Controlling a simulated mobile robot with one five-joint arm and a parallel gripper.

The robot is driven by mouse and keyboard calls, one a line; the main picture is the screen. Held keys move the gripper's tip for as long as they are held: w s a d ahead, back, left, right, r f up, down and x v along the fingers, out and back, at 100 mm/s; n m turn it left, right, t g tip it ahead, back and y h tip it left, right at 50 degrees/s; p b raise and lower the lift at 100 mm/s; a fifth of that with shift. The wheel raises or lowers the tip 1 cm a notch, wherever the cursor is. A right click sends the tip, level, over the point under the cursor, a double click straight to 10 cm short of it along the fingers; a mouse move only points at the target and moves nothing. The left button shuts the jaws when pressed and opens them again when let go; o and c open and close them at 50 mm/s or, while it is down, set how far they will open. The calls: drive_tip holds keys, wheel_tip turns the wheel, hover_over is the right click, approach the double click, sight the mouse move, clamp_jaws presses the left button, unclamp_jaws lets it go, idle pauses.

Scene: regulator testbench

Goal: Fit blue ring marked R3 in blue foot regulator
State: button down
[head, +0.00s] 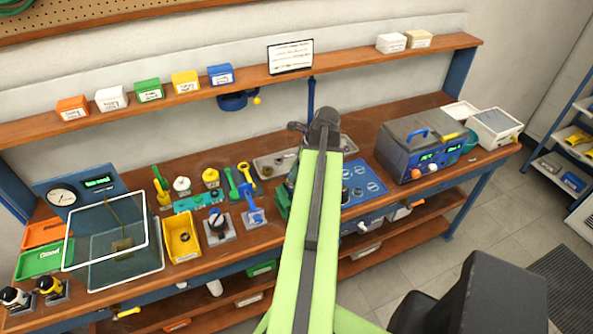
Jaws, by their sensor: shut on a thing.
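My arm reaches from the bottom of the head view up over the middle of the bench, ending in a dark wrist. My gripper's jaws are hidden behind the arm, so what they hold cannot be seen. A small dark-topped unit with some blue on a grey base (218,224) stands left of the arm; it looks like the blue foot regulator, but its foot is too small to be sure of. A blue mat (372,178) with round outlines and a few dark ring-like parts lies right of the arm. The R3 marking cannot be read anywhere.
A blue levered fixture (252,214) stands between the regulator and my arm. A yellow bin (180,238) and a clear-walled box (122,258) are farther left. A grey tray (270,164) lies behind the arm. A grey test machine (420,145) stands at right.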

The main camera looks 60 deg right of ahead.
drive_tip(key=shift+f+b, duration=0.45)
drive_tip(key=shift+f, duration=0.05)
idle(0.4)
drive_tip(key=c, duration=0.6)
unclamp_jaws()
wheel_tip(320, 180, up, 8)
drive_tip(key=p, duration=0.8)
drive_tip(key=shift+w+r, duration=0.1)
idle(1.0)
